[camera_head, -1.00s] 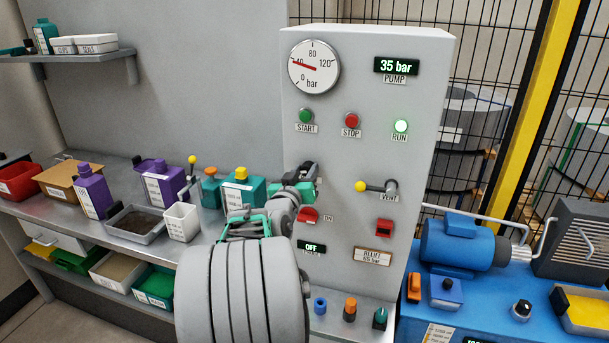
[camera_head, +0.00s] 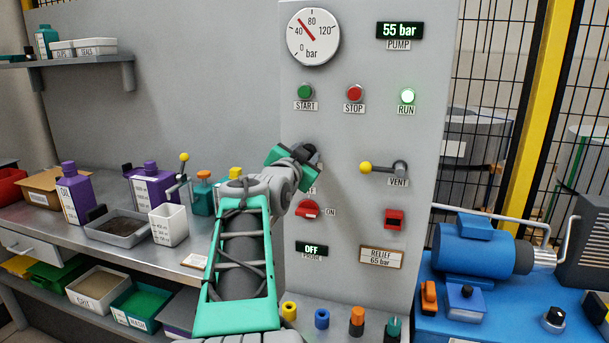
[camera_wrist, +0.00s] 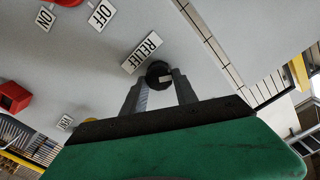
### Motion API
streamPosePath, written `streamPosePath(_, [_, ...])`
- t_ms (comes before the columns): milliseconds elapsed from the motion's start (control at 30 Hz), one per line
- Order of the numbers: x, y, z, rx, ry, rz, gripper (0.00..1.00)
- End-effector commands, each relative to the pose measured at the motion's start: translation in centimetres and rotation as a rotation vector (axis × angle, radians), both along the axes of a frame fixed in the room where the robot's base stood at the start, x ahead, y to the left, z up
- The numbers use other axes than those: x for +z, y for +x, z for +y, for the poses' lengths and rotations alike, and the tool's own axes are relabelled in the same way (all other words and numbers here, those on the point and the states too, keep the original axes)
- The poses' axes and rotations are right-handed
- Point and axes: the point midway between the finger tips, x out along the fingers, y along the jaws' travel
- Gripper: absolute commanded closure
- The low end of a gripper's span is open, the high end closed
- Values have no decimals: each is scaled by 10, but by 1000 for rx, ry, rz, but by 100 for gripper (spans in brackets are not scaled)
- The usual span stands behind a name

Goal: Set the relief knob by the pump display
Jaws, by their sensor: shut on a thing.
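The pump display (camera_head: 400,30) at the top of the grey panel reads 55 bar. The black relief knob (camera_wrist: 157,70) sits beside its RELIEF label in the wrist view. My gripper (camera_wrist: 160,88) is shut on the knob, one finger on each side of it. In the head view my gripper (camera_head: 306,158) is at the panel, left of the VENT lever, and mostly covers the knob. The round gauge (camera_head: 313,37) has its red needle between 40 and 80. A framed card (camera_head: 381,256) low on the panel reads RELIEF 65 bar.
The yellow-tipped VENT lever (camera_head: 383,167) sticks out right of my gripper. A red switch (camera_head: 309,208) is just below it, and a red block (camera_head: 394,219) lower right. The RUN lamp (camera_head: 407,95) glows. Bottles and trays fill the bench (camera_head: 60,229) at left.

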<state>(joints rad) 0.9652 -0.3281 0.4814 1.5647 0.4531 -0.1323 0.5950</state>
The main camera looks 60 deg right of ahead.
Motion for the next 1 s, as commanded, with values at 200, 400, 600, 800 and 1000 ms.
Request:
streamPosePath(200, [-2,-1,-1,-2,13,-103,100])
streamPosePath(400, [1,-1,-1,-2,18,-147,100])
streamPosePath(600, [2,-2,-1,-1,21,-158,100])
streamPosePath(800, [2,-2,0,-2,20,-157,100])
streamPosePath(1000, [2,-1,0,-1,21,-156,53])
